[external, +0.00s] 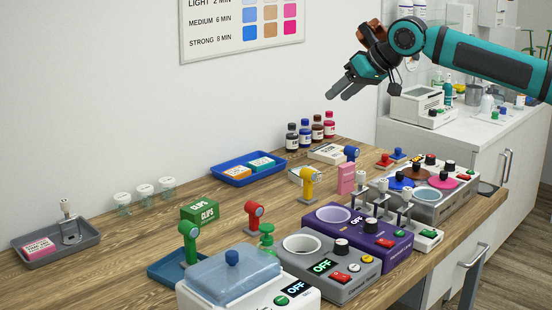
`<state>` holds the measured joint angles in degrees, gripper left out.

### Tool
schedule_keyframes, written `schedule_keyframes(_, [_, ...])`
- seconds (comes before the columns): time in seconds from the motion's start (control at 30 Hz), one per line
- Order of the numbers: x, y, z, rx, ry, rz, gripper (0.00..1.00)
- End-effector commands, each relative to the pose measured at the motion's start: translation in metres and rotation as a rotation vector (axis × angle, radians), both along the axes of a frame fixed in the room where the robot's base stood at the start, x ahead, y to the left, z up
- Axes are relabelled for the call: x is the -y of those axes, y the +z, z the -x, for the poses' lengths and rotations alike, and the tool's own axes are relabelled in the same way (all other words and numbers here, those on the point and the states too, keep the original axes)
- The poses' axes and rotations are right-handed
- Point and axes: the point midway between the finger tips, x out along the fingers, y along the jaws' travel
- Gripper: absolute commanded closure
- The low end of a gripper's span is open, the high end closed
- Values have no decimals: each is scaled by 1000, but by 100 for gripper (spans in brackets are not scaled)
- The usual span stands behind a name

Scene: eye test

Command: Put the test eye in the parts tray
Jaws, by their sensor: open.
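My gripper (336,97) is open and empty, high in front of the wall and well above the bench. Several coloured posts with round, eye-like heads stand on the bench: a green one (190,243), a red one (253,217), a yellow one (307,184) and a blue one (350,156). I cannot tell which is the test eye. A grey tray (83,243) at the far left holds a pink box and a metal piece with a pale knob. A blue tray (226,178) near the wall holds small boxes. I cannot tell which is the parts tray.
A lidded white machine (240,285), a grey bath unit (350,285) and a purple one (395,255) crowd the front edge. A green clips box (200,212), white-capped jars (145,192) and dark bottles (292,137) stand behind. Bare wood (115,262) lies left of centre.

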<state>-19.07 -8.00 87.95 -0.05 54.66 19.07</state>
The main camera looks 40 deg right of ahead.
Motion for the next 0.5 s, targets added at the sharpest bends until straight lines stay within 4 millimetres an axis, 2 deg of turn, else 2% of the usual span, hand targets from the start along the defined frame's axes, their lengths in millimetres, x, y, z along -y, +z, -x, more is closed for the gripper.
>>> schedule_keyframes(0.03, [15,1,13,32,-8,-2,48])
schedule_keyframes(0.1, [33,2,29,77,-14,0,48])
schedule_keyframes(0.5, [118,-15,124,335,-62,31,48])
